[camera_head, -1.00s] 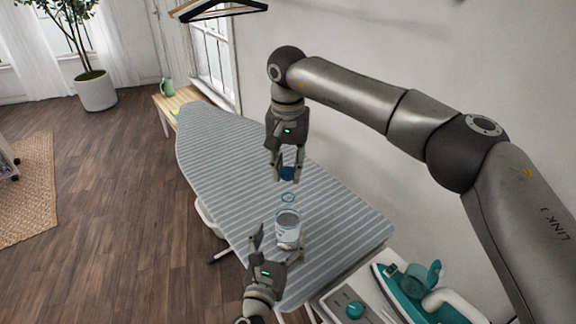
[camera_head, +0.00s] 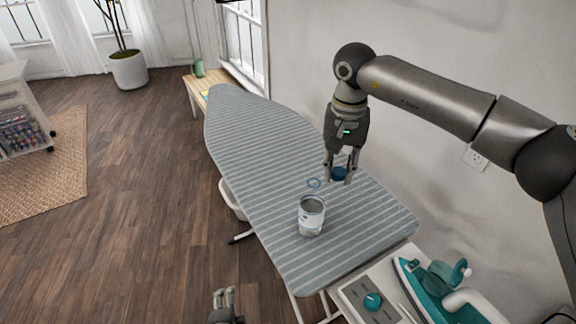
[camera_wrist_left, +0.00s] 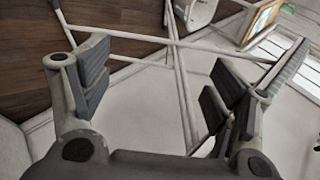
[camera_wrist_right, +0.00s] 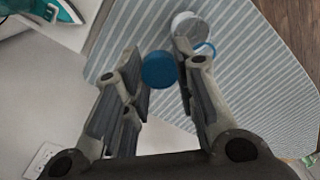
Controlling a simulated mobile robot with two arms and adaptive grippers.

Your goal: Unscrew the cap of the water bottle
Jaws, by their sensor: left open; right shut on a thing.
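The water bottle (camera_head: 311,217) stands upright on the striped ironing board (camera_head: 262,150). It is clear with a pale label, and a thin blue ring (camera_head: 314,183) shows at what looks like its open top. My right gripper (camera_head: 340,178) is shut on the round blue cap (camera_head: 339,173), right of the bottle and apart from it. The cap also shows between the fingertips in the right wrist view (camera_wrist_right: 159,70). My left gripper (camera_head: 223,298) is low, left of the board and away from the bottle. In the left wrist view its fingers (camera_wrist_left: 160,95) are apart with nothing between them.
A teal iron (camera_head: 437,288) sits on a white stand with a teal knob (camera_head: 373,301) at the board's near right end. The wall runs along the right. The board's far part is clear. A small wooden bench (camera_head: 193,92) stands beyond it.

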